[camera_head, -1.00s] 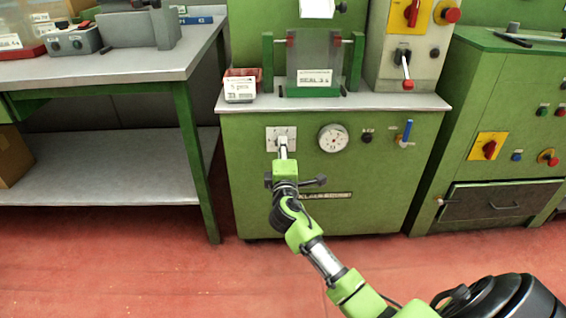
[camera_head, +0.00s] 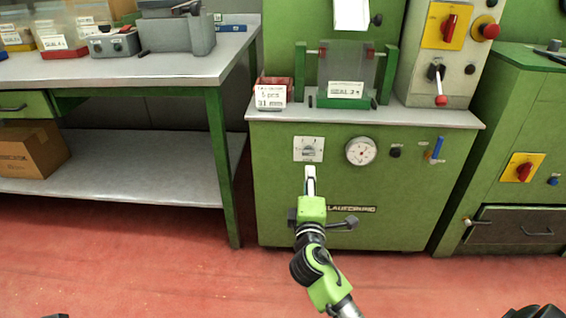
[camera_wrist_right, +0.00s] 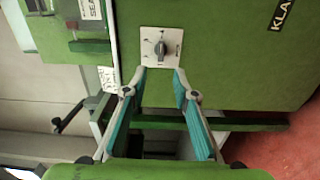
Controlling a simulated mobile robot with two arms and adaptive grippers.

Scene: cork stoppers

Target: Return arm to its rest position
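My right arm reaches up from the bottom in the head view, in front of the green machine (camera_head: 290,215). Its gripper (camera_head: 310,170) is just below a white plate with a grey rotary knob (camera_head: 309,149). In the right wrist view the two teal-lined fingers of this gripper (camera_wrist_right: 161,75) are spread apart with nothing between them. The knob (camera_wrist_right: 160,48) shows beyond the fingertips, apart from them. My left gripper does not show.
A round gauge (camera_head: 361,151) and a blue-handled lever (camera_head: 437,149) are right of the knob. A red bin (camera_head: 275,84) stands on the machine's ledge. A grey workbench (camera_head: 160,68) is at left, with a cardboard box (camera_head: 32,150) on its lower shelf. Red floor in front is clear.

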